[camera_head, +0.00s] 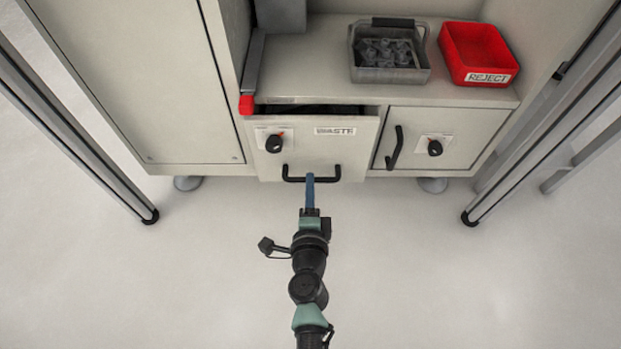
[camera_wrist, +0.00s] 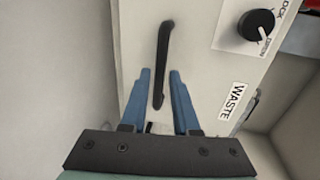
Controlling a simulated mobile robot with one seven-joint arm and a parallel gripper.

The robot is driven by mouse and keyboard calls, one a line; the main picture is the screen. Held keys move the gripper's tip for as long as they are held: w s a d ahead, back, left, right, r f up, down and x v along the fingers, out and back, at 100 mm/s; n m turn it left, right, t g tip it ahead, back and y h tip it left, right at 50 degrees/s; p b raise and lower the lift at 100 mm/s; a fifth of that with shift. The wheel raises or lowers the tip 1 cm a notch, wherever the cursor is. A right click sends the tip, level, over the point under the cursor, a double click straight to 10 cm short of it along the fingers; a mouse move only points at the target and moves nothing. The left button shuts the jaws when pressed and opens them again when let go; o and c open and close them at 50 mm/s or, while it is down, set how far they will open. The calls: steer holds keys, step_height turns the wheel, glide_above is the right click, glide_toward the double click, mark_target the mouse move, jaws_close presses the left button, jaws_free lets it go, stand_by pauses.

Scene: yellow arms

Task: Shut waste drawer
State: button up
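The waste drawer (camera_head: 318,158) is the left of two fronts under the counter, with a "WASTE" label, a black knob and a black bar handle (camera_head: 293,179). A dark gap along its top edge shows it standing partly open. In the wrist view the drawer front (camera_wrist: 205,75) fills the middle, with its handle (camera_wrist: 163,60) running up the picture. My gripper (camera_head: 310,178) is at the handle. In the wrist view my gripper's blue fingers (camera_wrist: 160,75) are apart, one on each side of the handle's lower end, with space between. Contact with the drawer front is unclear.
A closed door with a handle (camera_head: 395,147) and knob is to the right. On the counter are a grey bin (camera_head: 390,75) of clear parts and a red REJECT bin (camera_head: 478,55). A red-tipped grey chute (camera_head: 253,70) ends above the drawer. Metal posts flank the cabinet; floor in front is clear.

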steer(key=shift+b+x, duration=0.3)
steer(key=shift+x, duration=1.25)
jaws_close()
